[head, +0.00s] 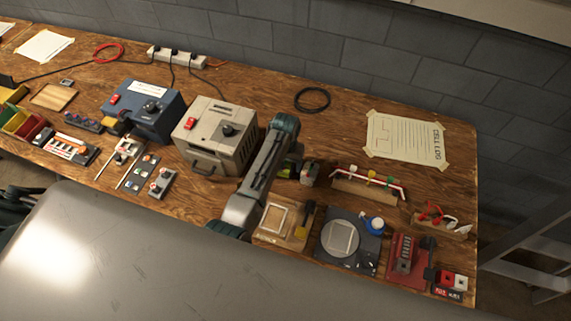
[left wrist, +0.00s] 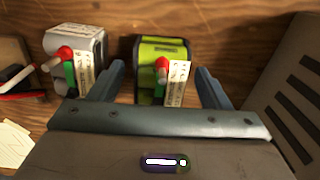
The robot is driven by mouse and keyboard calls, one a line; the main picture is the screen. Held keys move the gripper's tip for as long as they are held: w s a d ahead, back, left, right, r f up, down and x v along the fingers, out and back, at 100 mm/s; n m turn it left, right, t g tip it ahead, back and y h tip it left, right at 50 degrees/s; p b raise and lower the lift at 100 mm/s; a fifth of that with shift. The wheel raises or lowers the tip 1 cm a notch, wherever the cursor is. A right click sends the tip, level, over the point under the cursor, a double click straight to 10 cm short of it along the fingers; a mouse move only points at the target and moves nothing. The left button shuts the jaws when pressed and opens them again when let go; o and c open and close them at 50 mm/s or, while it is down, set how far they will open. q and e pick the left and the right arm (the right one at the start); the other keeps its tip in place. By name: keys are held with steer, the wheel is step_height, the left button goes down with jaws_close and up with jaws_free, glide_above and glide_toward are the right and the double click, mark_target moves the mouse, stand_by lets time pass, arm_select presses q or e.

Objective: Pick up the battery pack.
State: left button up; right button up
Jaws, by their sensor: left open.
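A lime-green and black battery pack (left wrist: 165,50) stands on the wooden bench, with a red-capped part and a white printed tag on its near side. In the head view the green pack (head: 285,168) is partly hidden by my left arm. A grey pack (left wrist: 74,42) with a similar red cap and tag stands to its left in the wrist view. My left gripper (left wrist: 160,80) is open, with one finger on each side of the green pack in the picture. I cannot tell how far down the fingers reach. My right gripper is not in view.
A beige vented box (head: 215,135) stands close beside my left arm. A rack with red and white leads (head: 368,186) is to the right. A wooden block (head: 272,236), a scale (head: 342,240) and a red device (head: 402,262) line the front edge. The bench behind is mostly clear.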

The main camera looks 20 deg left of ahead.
arm_select(q)
steer(key=shift+c, duration=1.3)
steer(key=c, duration=1.1)
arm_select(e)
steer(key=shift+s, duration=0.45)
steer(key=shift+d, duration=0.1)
